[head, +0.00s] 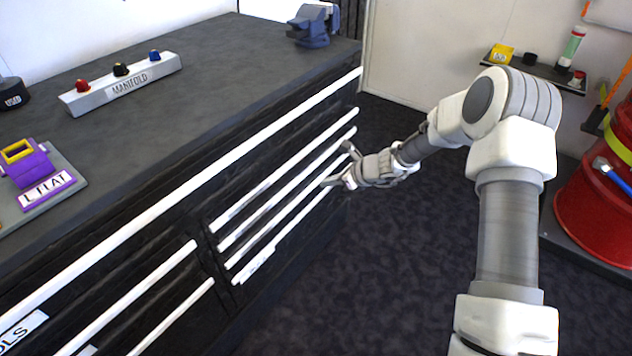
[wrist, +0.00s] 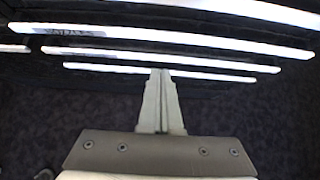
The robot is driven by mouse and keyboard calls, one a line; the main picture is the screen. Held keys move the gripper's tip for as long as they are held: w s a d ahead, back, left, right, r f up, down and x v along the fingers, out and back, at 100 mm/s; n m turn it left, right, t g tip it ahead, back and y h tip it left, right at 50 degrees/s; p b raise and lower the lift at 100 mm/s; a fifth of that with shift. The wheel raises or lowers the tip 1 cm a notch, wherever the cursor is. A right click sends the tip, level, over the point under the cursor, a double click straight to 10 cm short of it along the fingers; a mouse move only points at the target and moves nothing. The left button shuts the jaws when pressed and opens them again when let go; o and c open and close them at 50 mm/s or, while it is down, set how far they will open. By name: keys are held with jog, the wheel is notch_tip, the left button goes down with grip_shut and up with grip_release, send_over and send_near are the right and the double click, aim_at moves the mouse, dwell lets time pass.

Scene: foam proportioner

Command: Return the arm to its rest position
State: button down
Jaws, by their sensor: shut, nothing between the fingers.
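My gripper (head: 338,168) is at the end of my arm, close to the front of the dark drawer cabinet (head: 200,225). In the wrist view my gripper (wrist: 161,75) has its two fingers together with nothing between them. Its tips point toward the white drawer handles (wrist: 170,53) of the cabinet. I cannot tell whether the fingertips touch a handle. My arm is bent, with its elbow raised at the right of the head view.
A manifold block (head: 122,82), a purple fixture (head: 38,165) and a blue vise (head: 314,25) stand on the cabinet top. A red drum (head: 595,215) stands at the right, below a small shelf (head: 540,68). Dark floor (head: 400,270) is clear beside the cabinet.

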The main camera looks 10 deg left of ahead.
jog(key=s+d+r+n+g+h, duration=0.1)
jog(key=s+d+r+n, duration=0.2)
jog(key=s+r+n, duration=0.6)
jog(key=s+d+r+n+h, duration=0.15)
jog(key=s+r+n, duration=0.25)
jog(key=r, duration=0.9)
jog(key=s+d+r+n+t+h+p, duration=0.1)
jog(key=s+d+r+n+h, duration=0.15)
jog(key=s+d+n, duration=0.4)
jog(key=s+d+r+n+h, duration=0.1)
jog(key=s+d+r+h, duration=0.2)
jog(key=s, duration=0.6)
jog(key=s+d+r+n+t+h+p, duration=0.1)
jog(key=s+d+r+n, duration=0.35)
jog(key=s, duration=0.35)
notch_tip(320, 180, up, 15)
jog(key=m+p, duration=0.1)
jog(key=p, duration=1.4)
jog(key=shift+d+y, duration=0.2)
jog(key=shift+y, duration=0.1)
